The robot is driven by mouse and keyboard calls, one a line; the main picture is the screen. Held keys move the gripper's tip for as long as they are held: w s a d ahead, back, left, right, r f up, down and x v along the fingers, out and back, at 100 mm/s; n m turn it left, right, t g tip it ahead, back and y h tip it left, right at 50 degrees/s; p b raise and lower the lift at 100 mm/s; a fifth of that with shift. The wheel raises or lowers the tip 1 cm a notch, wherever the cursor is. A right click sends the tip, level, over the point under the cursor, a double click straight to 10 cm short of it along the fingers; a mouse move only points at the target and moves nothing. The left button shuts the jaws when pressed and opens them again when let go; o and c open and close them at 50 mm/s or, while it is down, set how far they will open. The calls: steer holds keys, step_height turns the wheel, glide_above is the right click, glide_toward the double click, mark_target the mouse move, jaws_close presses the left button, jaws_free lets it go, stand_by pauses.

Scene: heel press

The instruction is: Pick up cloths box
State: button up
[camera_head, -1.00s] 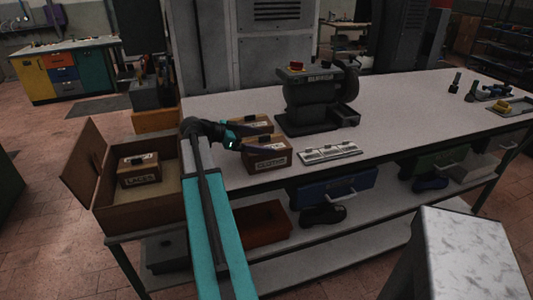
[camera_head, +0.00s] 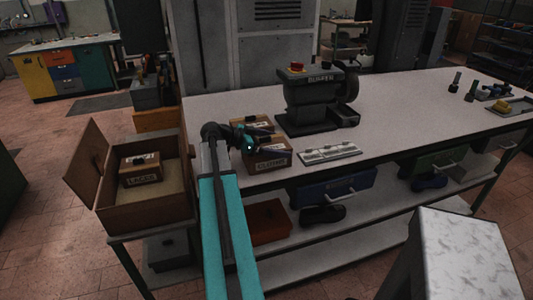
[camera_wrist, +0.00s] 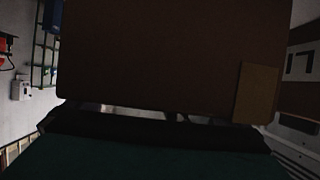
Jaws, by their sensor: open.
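The cloths box (camera_head: 272,160) is a brown box with a pale front label reading CLOTHS. It sits near the front edge of the workbench (camera_head: 225,108). My gripper (camera_head: 262,140) is open at this box's top left, overlapping it in the head view. I cannot tell whether the fingers touch it. In the wrist view a large brown surface, probably the cloths box (camera_wrist: 165,60), fills most of the picture, very close to the camera. The fingertips are hard to make out there. My arm hides the bench left of the box.
Another brown box (camera_head: 257,122) stands right behind. The buffer machine (camera_head: 315,100) and a pale slotted strip (camera_head: 330,152) are to the right. An open crate (camera_head: 145,212) on the left holds the laces box (camera_head: 140,170).

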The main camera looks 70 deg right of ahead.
steer(key=shift+c, duration=0.3)
steer(key=c, duration=1.1)
steer(key=shift+r, duration=0.25)
steer(key=shift+r+b, duration=0.75)
steer(key=shift+r, duration=0.65)
steer(key=shift+s+a+r+b, duration=0.25)
steer(key=shift+s+a+b, duration=0.9)
steer(key=shift+a, duration=1.35)
steer(key=shift+s+a+r+b, duration=0.3)
steer(key=shift+s+a+b, duration=0.25)
steer(key=shift+a+b, duration=1.55)
steer(key=shift+s+a+r+b, duration=0.25)
steer(key=shift+s+a+b, duration=0.7)
steer(key=shift+a, duration=1.95)
steer(key=shift+w, duration=0.1)
